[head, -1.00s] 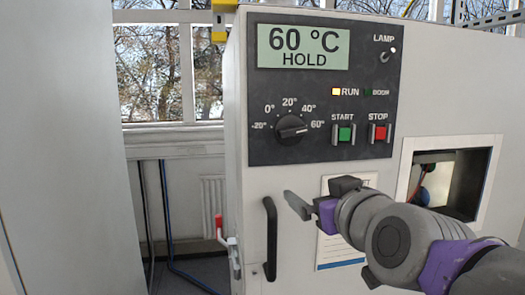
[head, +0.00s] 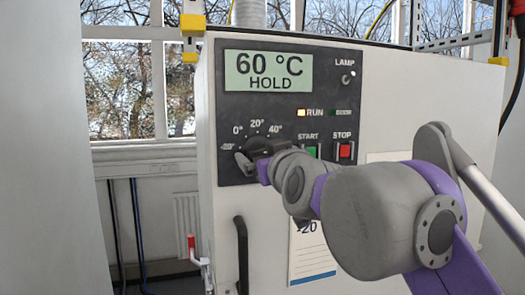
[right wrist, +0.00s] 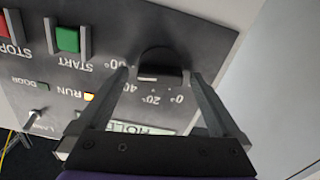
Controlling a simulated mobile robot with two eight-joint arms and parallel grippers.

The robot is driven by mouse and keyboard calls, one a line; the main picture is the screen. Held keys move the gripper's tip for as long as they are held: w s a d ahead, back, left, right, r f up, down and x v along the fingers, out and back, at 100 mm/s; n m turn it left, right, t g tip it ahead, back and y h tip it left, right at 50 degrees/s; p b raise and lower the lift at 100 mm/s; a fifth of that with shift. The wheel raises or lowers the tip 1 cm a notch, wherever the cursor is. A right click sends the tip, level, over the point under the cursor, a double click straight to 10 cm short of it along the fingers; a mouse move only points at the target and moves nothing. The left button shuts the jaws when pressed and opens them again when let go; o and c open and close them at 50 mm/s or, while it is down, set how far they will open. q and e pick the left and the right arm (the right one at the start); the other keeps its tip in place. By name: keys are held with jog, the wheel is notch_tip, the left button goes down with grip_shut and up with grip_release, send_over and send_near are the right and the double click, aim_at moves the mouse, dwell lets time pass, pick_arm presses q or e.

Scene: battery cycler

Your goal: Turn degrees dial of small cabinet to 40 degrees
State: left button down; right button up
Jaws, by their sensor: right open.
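The degrees dial (head: 257,144) is a dark round knob on the small cabinet's black panel (head: 285,190), mostly hidden in the head view by my right gripper (head: 252,162). In the right wrist view, the dial (right wrist: 160,62) lies between the fingertips of my open right gripper (right wrist: 160,80), with a finger on each side. Contact cannot be made out. A pale mark shows on the knob's edge, but its exact setting is unclear. The display (head: 268,71) reads 60 °C HOLD. My left gripper is not in view.
The green START button (head: 310,151) and red STOP button (head: 345,150) sit right of the dial. The lamp switch (head: 346,78) is above them. A black door handle (head: 241,250) and a paper label (head: 312,250) are below.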

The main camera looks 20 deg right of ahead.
jog(key=shift+w, duration=0.3)
jog(key=c, duration=1.4)
jog(key=shift+n, duration=0.3)
jog(key=n, duration=0.2)
jog(key=shift+n, duration=2.5)
